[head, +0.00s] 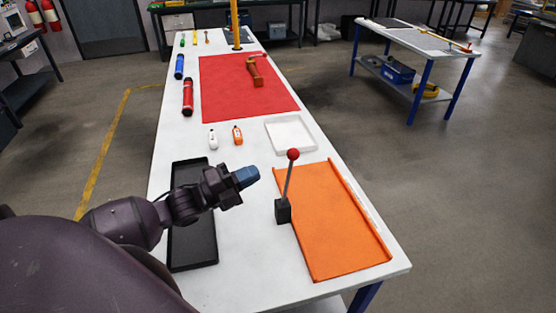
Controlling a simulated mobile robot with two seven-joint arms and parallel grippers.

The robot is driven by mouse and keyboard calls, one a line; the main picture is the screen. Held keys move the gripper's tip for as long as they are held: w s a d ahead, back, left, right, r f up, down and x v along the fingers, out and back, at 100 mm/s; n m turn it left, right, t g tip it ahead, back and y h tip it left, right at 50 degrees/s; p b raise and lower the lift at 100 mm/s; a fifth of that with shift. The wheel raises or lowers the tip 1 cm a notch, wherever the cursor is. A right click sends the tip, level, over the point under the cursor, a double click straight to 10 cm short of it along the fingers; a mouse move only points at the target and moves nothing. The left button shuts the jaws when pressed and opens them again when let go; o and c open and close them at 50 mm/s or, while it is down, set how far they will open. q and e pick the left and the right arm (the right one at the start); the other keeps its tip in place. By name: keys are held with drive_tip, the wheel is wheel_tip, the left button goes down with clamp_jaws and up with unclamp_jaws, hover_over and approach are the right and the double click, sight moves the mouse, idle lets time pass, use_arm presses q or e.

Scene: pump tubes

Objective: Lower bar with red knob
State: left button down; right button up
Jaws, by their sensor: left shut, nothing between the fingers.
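The bar with the red knob (292,155) rises from a small black base (283,211) at the left edge of an orange mat. The grey bar (287,181) stands nearly upright, tilted slightly to the right in the head view. My left gripper (248,176) reaches in from the left over the white table, with its bluish fingertips together and empty. It is left of the bar, a little below the height of the knob in the picture, and apart from it. My right gripper is not in view.
A black tray (193,255) lies under my left arm. The orange mat (335,235) has a raised right edge. A white tray (290,134), small white (213,139) and orange (237,135) bottles, and a red mat (235,95) lie farther back. The table between gripper and bar is clear.

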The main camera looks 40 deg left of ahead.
use_arm(q)
drive_tip(key=r, duration=0.1)
hover_over(289, 179)
drive_tip(key=r+v, duration=0.1)
drive_tip(key=v, duration=0.2)
drive_tip(key=shift+w+a+p, duration=0.1)
drive_tip(key=shift+w+p, duration=0.05)
drive_tip(key=shift+p, duration=0.2)
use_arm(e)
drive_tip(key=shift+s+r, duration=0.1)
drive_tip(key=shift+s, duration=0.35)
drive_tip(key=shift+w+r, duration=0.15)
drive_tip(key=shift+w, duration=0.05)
